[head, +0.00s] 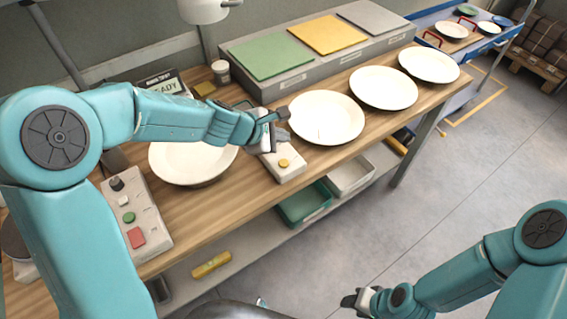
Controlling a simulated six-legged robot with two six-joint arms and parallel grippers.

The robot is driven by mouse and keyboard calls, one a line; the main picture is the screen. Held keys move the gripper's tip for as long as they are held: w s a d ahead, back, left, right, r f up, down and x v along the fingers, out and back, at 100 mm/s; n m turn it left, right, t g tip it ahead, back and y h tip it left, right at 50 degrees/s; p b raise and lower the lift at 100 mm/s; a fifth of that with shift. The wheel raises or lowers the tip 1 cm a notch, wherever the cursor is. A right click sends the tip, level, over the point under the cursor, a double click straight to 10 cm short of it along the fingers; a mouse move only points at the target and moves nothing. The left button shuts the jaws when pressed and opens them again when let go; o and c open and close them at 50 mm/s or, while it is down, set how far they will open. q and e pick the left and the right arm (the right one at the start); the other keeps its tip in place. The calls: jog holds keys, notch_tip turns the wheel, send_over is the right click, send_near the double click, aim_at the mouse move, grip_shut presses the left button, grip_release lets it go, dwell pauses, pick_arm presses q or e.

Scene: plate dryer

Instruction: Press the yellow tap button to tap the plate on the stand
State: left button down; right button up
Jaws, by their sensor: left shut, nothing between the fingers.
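The yellow tap button (284,163) sits on a small pale box (290,173) near the front edge of the wooden bench. My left gripper (280,124) is shut and empty, above and just behind the button, apart from it as far as I can see. A white plate (182,163) lies at the left, partly behind my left arm; any stand under it is hidden. Three more white plates, a near one (326,117), a middle one (384,88) and a far one (429,65), lie in a row to the right. My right gripper (352,300) is low at the bottom, over the floor.
A control box (150,232) with red and green buttons stands at the front left of the bench. A grey block with green (269,56), yellow (328,35) and grey pads is behind. A lamp (203,10) hangs at the top. Bins (303,203) sit on the lower shelf.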

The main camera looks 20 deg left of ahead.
aim_at(281, 164)
pick_arm(q)
notch_tip(281, 164, down, 7)
jog(key=b, duration=0.6)
jog(key=shift+d+f, duration=0.1)
jog(key=shift+d, duration=0.05)
pick_arm(e)
notch_tip(281, 164, down, 7)
jog(key=shift+f, duration=0.1)
dwell(1.1)
pick_arm(q)
jog(key=shift+w+f+b, duration=0.1)
jog(key=shift+f+b, duration=0.3)
jog(key=shift+b, duration=0.1)
pick_arm(e)
jog(key=shift+f, duration=0.35)
pick_arm(q)
jog(key=shift+f+b, duration=0.5)
pick_arm(e)
jog(key=shift+s+f, duration=0.1)
jog(key=shift+f, duration=0.4)
pick_arm(q)
jog(key=shift+r, duration=0.15)
pick_arm(e)
jog(key=shift+r, duration=0.1)
pick_arm(q)
jog(key=shift+r+p, duration=0.8)
jog(key=shift+p, duration=0.05)
pick_arm(e)
jog(key=shift+r, duration=0.75)
